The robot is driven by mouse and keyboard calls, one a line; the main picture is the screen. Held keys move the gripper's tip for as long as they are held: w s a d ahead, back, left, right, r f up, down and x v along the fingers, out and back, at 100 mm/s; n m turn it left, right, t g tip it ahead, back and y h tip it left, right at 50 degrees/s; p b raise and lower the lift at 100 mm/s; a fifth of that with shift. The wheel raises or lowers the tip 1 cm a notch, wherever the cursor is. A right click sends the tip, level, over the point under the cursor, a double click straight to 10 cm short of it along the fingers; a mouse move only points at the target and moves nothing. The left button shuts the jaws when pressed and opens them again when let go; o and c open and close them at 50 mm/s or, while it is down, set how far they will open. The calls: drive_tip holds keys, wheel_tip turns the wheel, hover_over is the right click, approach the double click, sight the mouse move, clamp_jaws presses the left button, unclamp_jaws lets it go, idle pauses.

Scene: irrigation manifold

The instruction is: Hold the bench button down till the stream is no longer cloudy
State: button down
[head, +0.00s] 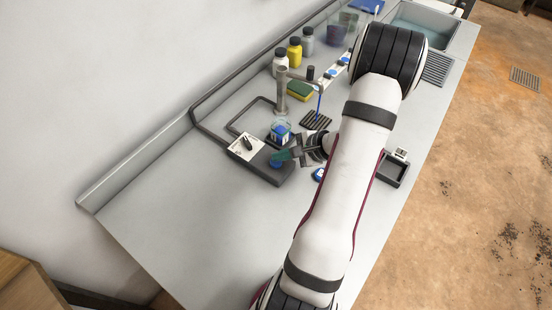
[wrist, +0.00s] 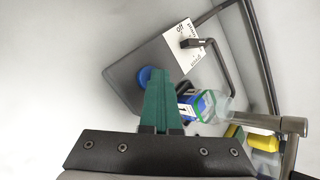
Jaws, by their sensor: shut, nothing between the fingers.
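The blue round bench button (head: 274,164) sits on a dark grey box (head: 270,178). It also shows in the wrist view (wrist: 145,75), partly covered by my fingertips. My gripper (head: 283,156) is shut and empty, its green fingers (wrist: 158,84) together with the tips at the button. I cannot tell whether they touch it or press it down. The stream does not show in the wrist view.
A white plate with a black lever (head: 246,146) is on the box. A clear container with blue (head: 280,131) stands close behind my gripper. Bottles (head: 294,50), a sponge (head: 299,91) and a sink (head: 424,20) lie farther back. The near-left bench is clear.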

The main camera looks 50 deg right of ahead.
sight(280, 162)
drive_tip(key=shift+r, duration=0.95)
drive_tip(key=shift+r, duration=2.5)
